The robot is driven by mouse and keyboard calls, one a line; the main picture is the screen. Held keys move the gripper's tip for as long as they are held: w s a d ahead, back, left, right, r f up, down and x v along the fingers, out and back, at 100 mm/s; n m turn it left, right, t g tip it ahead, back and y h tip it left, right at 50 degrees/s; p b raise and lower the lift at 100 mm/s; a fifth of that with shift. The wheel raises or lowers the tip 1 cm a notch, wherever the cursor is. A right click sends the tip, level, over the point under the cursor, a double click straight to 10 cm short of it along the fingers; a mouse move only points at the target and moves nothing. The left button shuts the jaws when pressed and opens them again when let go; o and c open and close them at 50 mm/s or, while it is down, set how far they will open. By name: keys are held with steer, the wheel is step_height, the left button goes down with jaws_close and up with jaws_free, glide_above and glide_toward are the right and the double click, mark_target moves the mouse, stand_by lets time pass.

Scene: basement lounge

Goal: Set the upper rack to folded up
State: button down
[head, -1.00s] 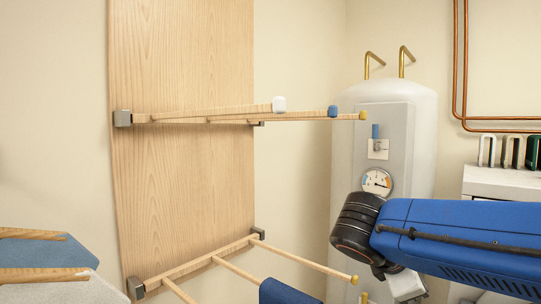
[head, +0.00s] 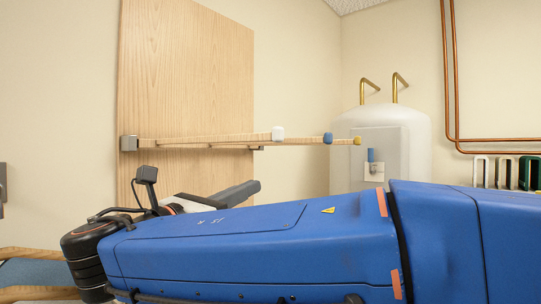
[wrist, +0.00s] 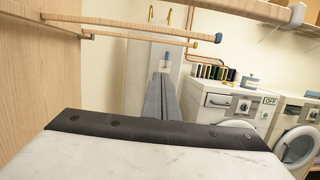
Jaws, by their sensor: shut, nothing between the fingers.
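The upper rack (head: 225,138) is on a tall wooden panel (head: 187,75). Its pale wooden bars stick out roughly level from the panel, with white, blue and yellow end caps. In the wrist view the upper rack (wrist: 165,23) runs across the top, above my gripper. My gripper (head: 254,187) is shut and empty. In the head view it shows below the bars, apart from them, beyond my blue arm. In the wrist view the shut fingers (wrist: 160,80) point forward, below the rack's bars. My arm hides the lower part of the panel.
A white water tank (head: 380,125) with brass pipes stands at the back, right of the panel. Copper pipes (head: 449,70) run along the wall. In the wrist view, white washing machines (wrist: 228,107) stand at the right, with several spools (wrist: 212,72) on top.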

steer(key=w+d+r, duration=0.5)
steer(key=w+r, duration=0.2)
stand_by(0.6)
stand_by(0.4)
